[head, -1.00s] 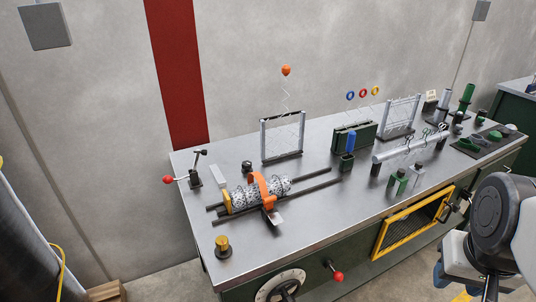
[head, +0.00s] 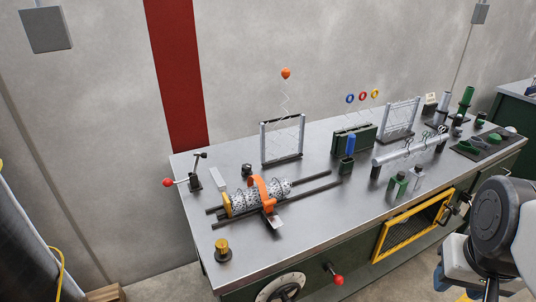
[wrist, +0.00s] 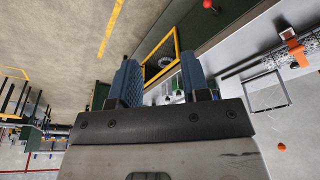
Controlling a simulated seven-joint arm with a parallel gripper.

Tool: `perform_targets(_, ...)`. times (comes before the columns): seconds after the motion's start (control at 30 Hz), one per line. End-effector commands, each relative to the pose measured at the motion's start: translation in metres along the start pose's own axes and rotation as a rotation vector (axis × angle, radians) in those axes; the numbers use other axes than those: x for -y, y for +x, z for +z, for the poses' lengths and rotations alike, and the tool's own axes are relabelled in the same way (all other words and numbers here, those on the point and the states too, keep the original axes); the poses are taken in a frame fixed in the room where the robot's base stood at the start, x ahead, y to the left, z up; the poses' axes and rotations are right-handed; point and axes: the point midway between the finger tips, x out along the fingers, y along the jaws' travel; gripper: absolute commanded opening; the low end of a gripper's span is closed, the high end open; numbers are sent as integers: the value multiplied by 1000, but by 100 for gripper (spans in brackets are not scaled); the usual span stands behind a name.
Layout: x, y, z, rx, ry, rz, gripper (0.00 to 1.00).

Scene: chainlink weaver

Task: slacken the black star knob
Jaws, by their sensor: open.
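A small dark knob-like piece (head: 246,169) stands on the bench behind the textured roll; it may be the black star knob, but it is too small to make out a star shape. Another black knob-like end (head: 201,155) tops the small lever stand at the bench's left end. In the wrist view, my gripper (wrist: 161,82) has its two blue fingers wide apart with nothing between them. The fingers point toward the bench's front side and floor. In the head view my arm is at the far right, away from both dark pieces, and my fingertips are hidden.
The steel bench (head: 310,232) carries the roll (head: 275,189) with an orange clamp (head: 258,188) on dark rails, a brass knob (head: 222,246), a red-ended lever (head: 168,182), and wire frames (head: 282,138). A yellow-framed mesh door (head: 410,225) is on its front. The bench's front-middle top is clear.

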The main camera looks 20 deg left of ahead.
Motion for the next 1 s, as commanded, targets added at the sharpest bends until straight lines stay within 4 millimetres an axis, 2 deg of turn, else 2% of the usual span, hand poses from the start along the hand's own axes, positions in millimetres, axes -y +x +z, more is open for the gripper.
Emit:
perform_targets(0.07,0,0,0,0,0,0,46)
perform_targets(0.2,0,0,-2,1,2,0,66)
perform_targets(0.37,4,-3,-13,6,16,3,66)
perform_targets(0.47,7,-5,-26,14,34,7,66)
perform_targets(0.77,30,-11,-89,40,124,29,66)
perform_targets(1.0,56,-10,-142,57,202,54,66)
